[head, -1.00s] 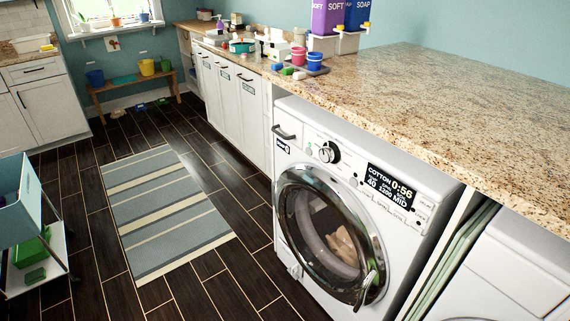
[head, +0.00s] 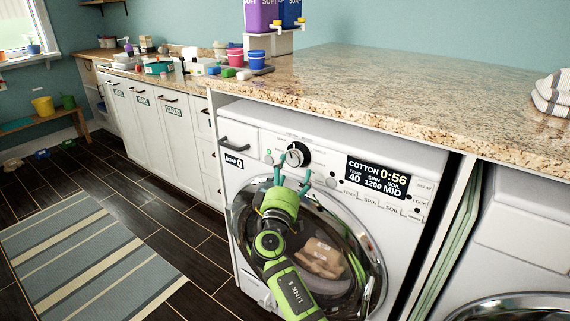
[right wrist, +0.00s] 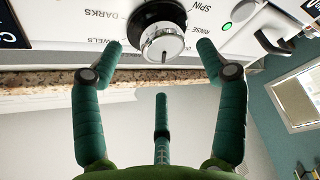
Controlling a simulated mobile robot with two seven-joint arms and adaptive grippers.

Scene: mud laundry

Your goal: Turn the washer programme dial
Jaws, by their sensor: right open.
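The washer (head: 330,150) is white and stands under the granite counter. Its round programme dial (head: 297,155) has a black base and a silver knob. The dial also shows in the right wrist view (right wrist: 162,42), with labels such as DARKS, RINSE and SPIN around it. The washer display (head: 377,178) reads COTTON 0:56, 40, 1200, MID. My right gripper (head: 292,170) is open and empty just in front of the dial. In the right wrist view its teal fingers (right wrist: 160,50) are spread to either side of the knob, apparently apart from it. My left gripper is not in view.
The washer door (head: 320,260) is closed below the dial, with tan laundry behind its glass. The granite counter (head: 400,85) juts over the washer top. Purple and blue dispensers (head: 262,15) stand at its back. A second white machine (head: 530,230) stands at right.

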